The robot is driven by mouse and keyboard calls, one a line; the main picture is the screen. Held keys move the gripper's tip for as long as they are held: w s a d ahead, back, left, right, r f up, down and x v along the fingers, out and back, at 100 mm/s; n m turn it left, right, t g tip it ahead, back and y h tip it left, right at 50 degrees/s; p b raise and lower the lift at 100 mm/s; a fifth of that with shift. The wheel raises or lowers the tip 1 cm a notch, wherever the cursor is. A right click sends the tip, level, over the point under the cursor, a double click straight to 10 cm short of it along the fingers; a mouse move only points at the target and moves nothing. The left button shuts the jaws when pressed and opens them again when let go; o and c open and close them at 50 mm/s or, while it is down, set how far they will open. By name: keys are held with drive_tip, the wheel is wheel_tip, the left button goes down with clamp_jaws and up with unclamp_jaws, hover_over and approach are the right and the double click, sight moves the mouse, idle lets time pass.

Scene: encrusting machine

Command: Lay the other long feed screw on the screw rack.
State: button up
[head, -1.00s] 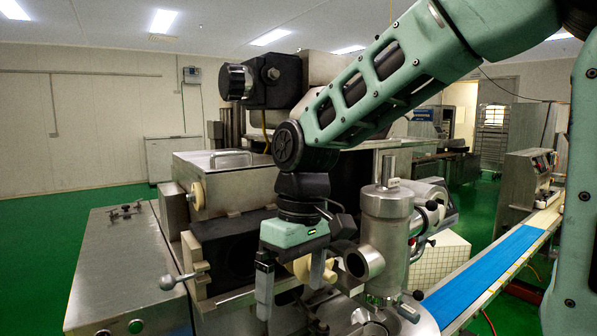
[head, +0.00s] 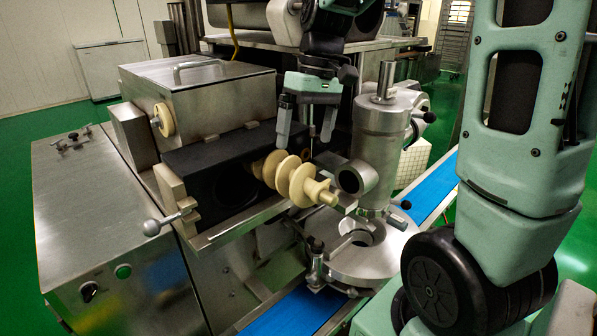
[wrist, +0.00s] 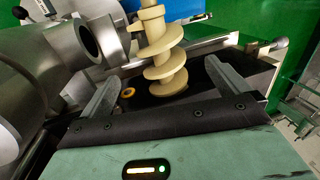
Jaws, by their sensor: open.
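A cream long feed screw (head: 297,180) with broad spiral flights sticks out of the black housing (head: 185,165), its thin shaft end pointing front right. My gripper (head: 306,128) hangs above and behind the screw with its fingers pointing down, open and empty. In the wrist view the screw (wrist: 165,72) lies beyond and between the two spread fingers (wrist: 168,90), apart from them. The inner end of the screw is hidden in the housing. A cream round end piece (head: 164,120) shows on the steel box above the housing. I cannot make out the screw rack.
A steel upright cylinder (head: 382,135) with a side opening stands close to the right of the screw. A steel box with a handle (head: 195,85) is at left. A ball-ended lever (head: 160,225) projects in front. A blue belt (head: 290,315) runs below.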

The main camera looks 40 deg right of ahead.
sight(299, 180)
drive_tip(key=p+x, duration=0.1)
drive_tip(key=x, duration=0.9)
drive_tip(key=shift+a+f, duration=0.1)
drive_tip(key=shift+f, duration=0.2)
